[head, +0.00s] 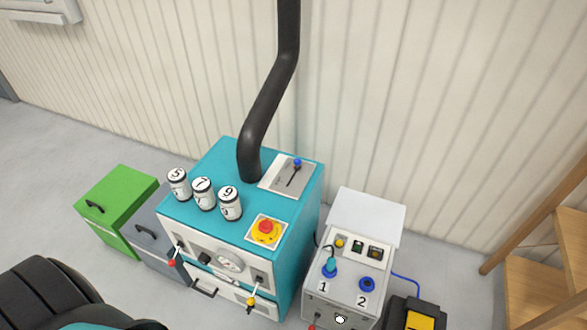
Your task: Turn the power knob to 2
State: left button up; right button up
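A light grey control box (346,245) stands to the right of a teal machine (300,240). Its sloped panel carries a blue round fitting (367,284) above a black "2" and a blue fitting with a teal upright piece (330,267) in it above a black "1". A dark cable runs at the left of the teal piece. A small white part (340,320) shows on the box's lower front, cut by the frame's bottom. I cannot tell which part is the power knob or how it is set. Neither gripper is in view.
The teal machine carries numbered cylinders (204,193), a red button on yellow (266,229) and a black pipe (270,100). A green cabinet (118,212) stands left. A black and yellow case (416,316) and wooden steps (545,260) are right. Grey floor is open far left.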

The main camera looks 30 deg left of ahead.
aim_at(204, 259)
jog(key=k+j+u, duration=0.1)
jog(key=u, duration=0.25)
jog(key=j+u, duration=0.4)
jog(key=k+j+u, duration=0.1)
jog(key=u, duration=0.25)
